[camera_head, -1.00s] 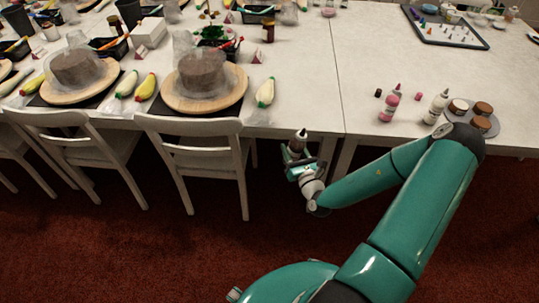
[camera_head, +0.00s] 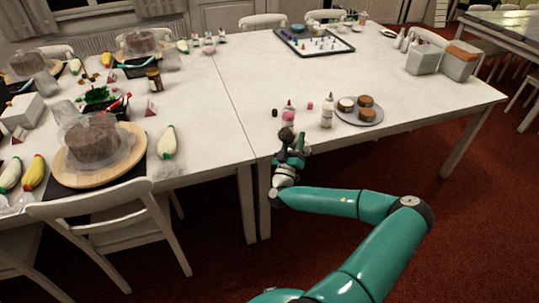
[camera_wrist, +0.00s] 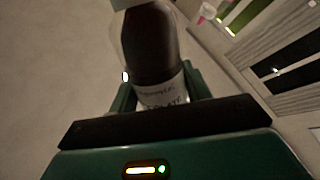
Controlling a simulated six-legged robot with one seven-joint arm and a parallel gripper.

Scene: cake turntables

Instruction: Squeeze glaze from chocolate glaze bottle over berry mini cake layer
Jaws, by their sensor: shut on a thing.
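The chocolate glaze bottle (camera_head: 286,134), dark brown with a pale label, is in my gripper (camera_head: 290,151) at the table's front edge. In the wrist view the bottle (camera_wrist: 150,45) stands between the two green fingers (camera_wrist: 160,94), which are shut on it; its label is partly covered and its far end is cut off. Three small round brown-topped cakes (camera_head: 346,102) (camera_head: 366,100) (camera_head: 370,114) sit on a round grey plate (camera_head: 350,120), to the right of and beyond my gripper. I cannot tell which is the berry one.
A white bottle (camera_head: 327,112) stands between my gripper and the plate. A pink bottle (camera_head: 289,112) stands just behind the held bottle, with small caps (camera_head: 275,113) (camera_head: 310,105) nearby. The table (camera_head: 420,95) right of the plate is clear.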

